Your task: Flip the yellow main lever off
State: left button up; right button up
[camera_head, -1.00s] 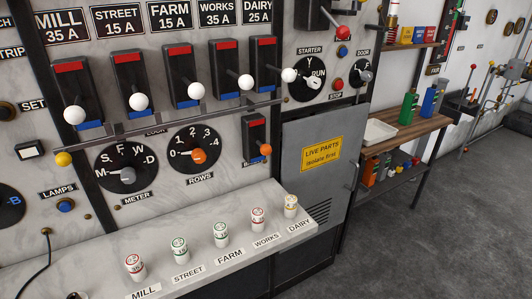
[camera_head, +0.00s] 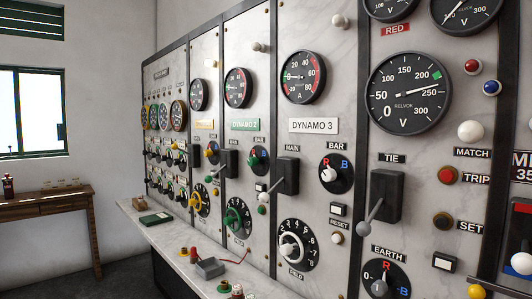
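The panel with the yellow label (camera_head: 204,124) stands along the board, left of the green-labelled DYNAMO 2 panel. It carries a yellow rotary dial (camera_head: 199,201) low down and a yellow selector knob (camera_head: 211,153). A small dark switch box (camera_head: 194,155), likely its main lever, sits left of that knob. It is too small and steeply angled to tell which way its handle points. Neither of my grippers is in view.
DYNAMO 3's main lever (camera_head: 286,173) and the TIE lever (camera_head: 387,195) are nearer, with handles angled down-left. A marble ledge (camera_head: 180,255) juts out below the board, holding a grey box (camera_head: 210,267). A wooden table (camera_head: 45,205) stands at the far left under a window.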

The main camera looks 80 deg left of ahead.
aim_at(175, 147)
jog(key=u, duration=3.1)
jog(key=i+j+z, duration=0.35)
jog(key=i+j, duration=0.95)
